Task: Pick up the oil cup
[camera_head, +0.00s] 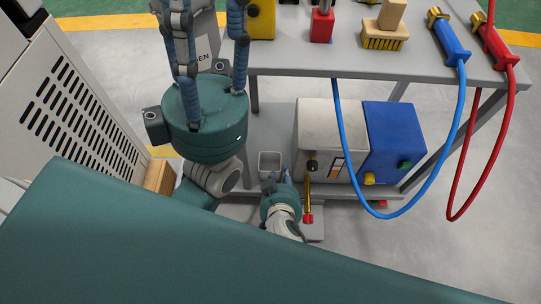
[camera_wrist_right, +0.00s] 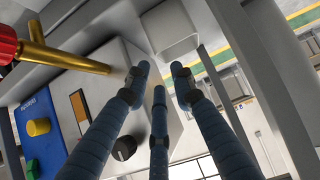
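A small pale grey square cup (camera_head: 270,163), which I take as the oil cup, stands on the lower shelf left of a machine box. It also shows in the right wrist view (camera_wrist_right: 170,32), just beyond my fingertips. My right gripper (camera_head: 277,179) is in front of the cup, its fingers pointing toward it. In the wrist view its blue fingers (camera_wrist_right: 160,78) are spread, with nothing between them. Whether they touch the cup is unclear. My left gripper (camera_head: 211,30) is higher up, nearer the head camera; its fingers are spread and empty, some tips cut off by the frame.
The white and blue machine box (camera_head: 328,120) stands right of the cup. A brass tube with a red end (camera_head: 308,200) sticks out near my right gripper. Blue (camera_head: 375,212) and red (camera_head: 455,205) cables hang from the table (camera_head: 300,60) above. A vented cabinet (camera_head: 75,100) stands left.

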